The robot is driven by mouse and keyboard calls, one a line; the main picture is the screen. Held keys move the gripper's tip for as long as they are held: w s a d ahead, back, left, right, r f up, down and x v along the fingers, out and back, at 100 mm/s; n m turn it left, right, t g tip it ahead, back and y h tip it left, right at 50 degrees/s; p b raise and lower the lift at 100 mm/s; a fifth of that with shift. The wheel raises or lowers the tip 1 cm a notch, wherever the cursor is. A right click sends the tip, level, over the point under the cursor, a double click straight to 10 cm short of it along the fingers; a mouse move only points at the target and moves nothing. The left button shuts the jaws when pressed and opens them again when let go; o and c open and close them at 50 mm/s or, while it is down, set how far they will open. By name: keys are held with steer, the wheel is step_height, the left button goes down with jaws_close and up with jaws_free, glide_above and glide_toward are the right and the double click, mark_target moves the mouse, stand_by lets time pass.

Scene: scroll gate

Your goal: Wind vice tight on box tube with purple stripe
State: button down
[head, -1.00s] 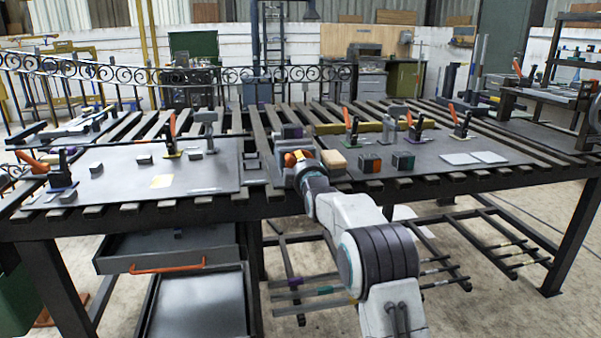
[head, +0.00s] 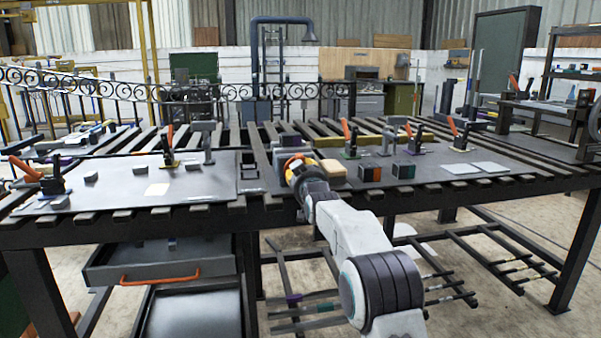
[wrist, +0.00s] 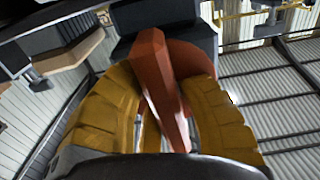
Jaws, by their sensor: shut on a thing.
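In the wrist view my gripper (wrist: 170,115) has its two yellow fingers shut around a red-orange handle bar (wrist: 158,75). The bar joins a round red hub (wrist: 196,60) in front of a dark block, which looks like the vice (wrist: 170,20). In the head view my gripper (head: 298,168) is at the front middle of the slatted table, at the vice's grey body (head: 290,139). My gripper and wrist hide much of the vice there. I cannot make out a purple-striped tube in its jaws. A purple band (head: 292,299) shows on a tube on the rack below.
The slatted table carries a left plate (head: 120,180) and a right plate (head: 440,160) with several orange-handled clamps. A tan block (head: 332,169) and two dark blocks with coloured faces (head: 371,173) stand close right of my gripper. An open drawer (head: 160,262) sticks out below left.

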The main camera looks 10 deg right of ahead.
steer(key=shift+a+f+m, duration=0.15)
steer(key=shift+f+m, duration=0.3)
steer(key=shift+m, duration=0.15)
steer(key=c, duration=1.5)
jaws_free()
steer(key=shift+s+r, duration=0.15)
steer(key=shift+r, duration=0.05)
steer(key=o, duration=0.6)
steer(key=shift+r, duration=0.15)
steer(key=shift+c, duration=0.2)
steer(key=shift+s, duration=0.1)
steer(key=s, duration=1.1)
steer(key=shift+s, duration=0.4)
